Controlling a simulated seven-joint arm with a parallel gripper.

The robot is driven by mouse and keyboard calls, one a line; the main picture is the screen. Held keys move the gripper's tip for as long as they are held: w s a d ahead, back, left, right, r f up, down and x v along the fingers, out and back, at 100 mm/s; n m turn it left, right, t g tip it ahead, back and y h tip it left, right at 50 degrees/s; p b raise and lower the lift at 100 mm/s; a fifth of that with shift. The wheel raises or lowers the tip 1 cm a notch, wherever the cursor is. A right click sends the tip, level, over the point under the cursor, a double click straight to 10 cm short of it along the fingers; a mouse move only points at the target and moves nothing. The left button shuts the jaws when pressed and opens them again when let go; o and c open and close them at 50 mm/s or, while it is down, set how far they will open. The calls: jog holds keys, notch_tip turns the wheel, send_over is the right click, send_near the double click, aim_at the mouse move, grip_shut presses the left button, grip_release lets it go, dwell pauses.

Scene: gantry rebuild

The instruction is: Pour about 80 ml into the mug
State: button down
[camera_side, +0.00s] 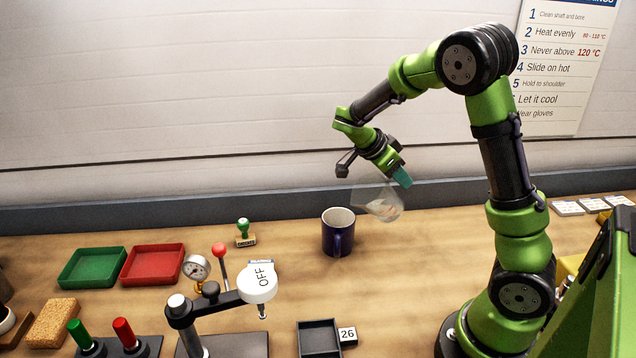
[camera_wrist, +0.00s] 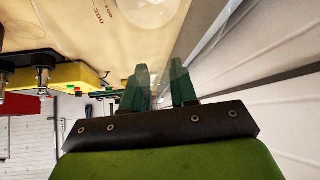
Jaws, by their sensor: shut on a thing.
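A dark blue mug (camera_side: 337,238) with a pale inside stands upright on the bench in the side view. I cannot see whether it holds liquid. My gripper (camera_side: 402,177) is above and to the right of the mug, shut on a clear glass vessel (camera_side: 386,208). The vessel is tilted, above the bench and just to the upper right of the mug's rim. Something pale shows in its lower right part; no stream is visible. In the wrist view, the green fingers (camera_wrist: 160,88) show behind clear glass, and the vessel (camera_wrist: 96,22) has printed volume marks.
Green (camera_side: 93,267) and red (camera_side: 152,265) trays and a stamp (camera_side: 244,234) lie left of the mug. Bare bench surrounds the mug; the wall is behind.

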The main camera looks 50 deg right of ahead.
dwell(0.9)
jog(key=shift+s+d+f+t+y, duration=0.7)
jog(key=shift+d+f+y, duration=0.4)
jog(key=shift+f, duration=0.45)
jog(key=shift+s+d+f+t+y, duration=0.7)
jog(key=shift+d+f+y, duration=0.25)
jog(key=shift+f+y, duration=0.45)
jog(key=shift+s+d+f+t+y, duration=0.55)
jog(key=shift+d+f+t+y, duration=0.4)
jog(key=shift+f, duration=0.7)
jog(key=shift+d, duration=0.15)
